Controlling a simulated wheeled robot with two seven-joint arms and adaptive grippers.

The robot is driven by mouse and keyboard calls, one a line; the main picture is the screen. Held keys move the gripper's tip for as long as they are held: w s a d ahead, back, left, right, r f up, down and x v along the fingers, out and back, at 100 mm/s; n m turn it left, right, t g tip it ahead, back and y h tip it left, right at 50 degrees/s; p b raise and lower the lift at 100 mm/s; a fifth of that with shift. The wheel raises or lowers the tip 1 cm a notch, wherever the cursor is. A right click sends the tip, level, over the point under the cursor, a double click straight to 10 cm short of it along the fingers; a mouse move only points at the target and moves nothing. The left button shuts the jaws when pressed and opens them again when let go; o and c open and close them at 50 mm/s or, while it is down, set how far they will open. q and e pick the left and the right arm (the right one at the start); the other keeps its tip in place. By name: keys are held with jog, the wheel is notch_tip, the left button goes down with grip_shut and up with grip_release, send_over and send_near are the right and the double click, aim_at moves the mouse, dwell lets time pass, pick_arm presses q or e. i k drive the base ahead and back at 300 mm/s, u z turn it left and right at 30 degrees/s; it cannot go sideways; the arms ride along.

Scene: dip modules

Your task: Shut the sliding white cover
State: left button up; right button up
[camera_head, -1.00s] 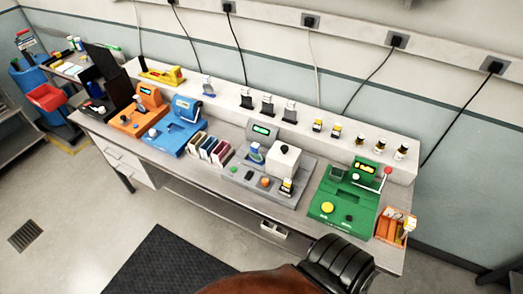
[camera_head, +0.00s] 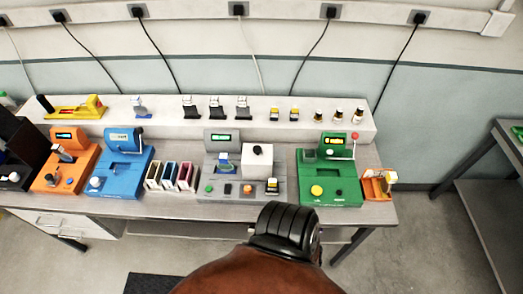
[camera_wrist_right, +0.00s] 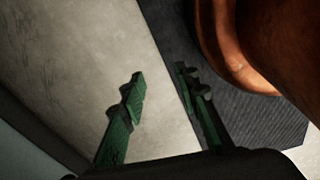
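The white cover (camera_head: 257,160) is a boxy block with a black knob on top. It sits on the right part of the grey machine (camera_head: 212,168), mid-bench in the head view. A small blue and white piece (camera_head: 235,167) shows on the machine just left of the cover, not under it. My right gripper (camera_wrist_right: 160,78) shows only in the right wrist view. Its two green fingers are apart with nothing between them, above the floor and away from the cover. My left gripper is in neither view.
A blue machine (camera_head: 122,172) and card holders (camera_head: 171,175) stand left of the grey machine. A green machine (camera_head: 329,187) stands right of it, with an orange box (camera_head: 377,190) at the bench end. A raised white shelf (camera_head: 170,116) runs behind.

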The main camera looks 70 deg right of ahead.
aim_at(257, 159)
jog(key=z, duration=1.95)
